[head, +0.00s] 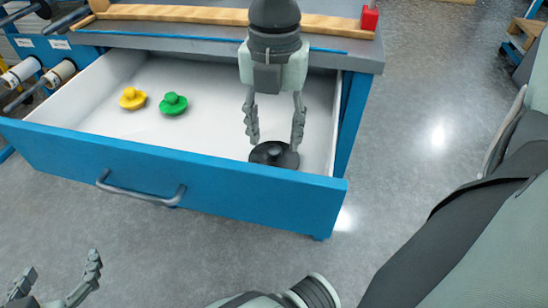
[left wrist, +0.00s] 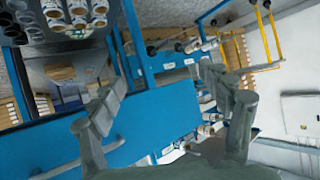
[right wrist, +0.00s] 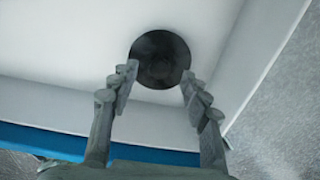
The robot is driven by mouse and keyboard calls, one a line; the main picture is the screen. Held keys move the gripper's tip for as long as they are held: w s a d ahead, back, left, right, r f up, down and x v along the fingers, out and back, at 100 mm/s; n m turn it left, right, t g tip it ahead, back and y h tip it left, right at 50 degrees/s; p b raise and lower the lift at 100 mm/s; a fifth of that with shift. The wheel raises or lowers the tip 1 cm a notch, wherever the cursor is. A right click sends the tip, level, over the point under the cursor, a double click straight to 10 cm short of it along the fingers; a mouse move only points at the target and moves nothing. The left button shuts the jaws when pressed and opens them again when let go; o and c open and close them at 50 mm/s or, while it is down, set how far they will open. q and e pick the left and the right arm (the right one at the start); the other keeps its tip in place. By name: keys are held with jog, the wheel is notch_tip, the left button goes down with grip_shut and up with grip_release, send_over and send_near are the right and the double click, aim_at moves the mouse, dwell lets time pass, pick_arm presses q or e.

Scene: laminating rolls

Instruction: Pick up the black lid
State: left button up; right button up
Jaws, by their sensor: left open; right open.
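The black lid (head: 272,155) lies in the front right part of the open drawer (head: 215,135). It is round with a raised middle. My right gripper (head: 273,139) is open above the lid, its fingers to either side of the lid's middle. In the right wrist view the lid (right wrist: 160,58) shows just beyond and between the open fingertips (right wrist: 160,80). I cannot tell whether the fingers touch it. My left gripper (head: 62,270) is open and empty at the lower left, in front of the drawer. Its fingers also show apart in the left wrist view (left wrist: 180,95).
A yellow lid (head: 132,98) and a green lid (head: 173,104) lie further left in the drawer. The drawer's blue front with a handle (head: 142,198) and its right wall stand close to the black lid. A workbench top (head: 340,53) lies behind. The grey floor (head: 430,120) is clear at right.

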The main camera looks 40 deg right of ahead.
aim_at(274, 158)
notch_tip(274, 158, down, 2)
jog(key=shift+f, duration=0.25)
pick_arm(q)
jog(key=d+r, duration=0.1)
jog(key=w+d+r+t+h, duration=0.1)
jog(key=r+t, duration=0.1)
jog(key=r, duration=0.1)
jog(key=shift+w+d, duration=0.15)
jog(key=shift+d, duration=0.25)
jog(key=shift+f, duration=0.1)
pick_arm(e)
grip_shut()
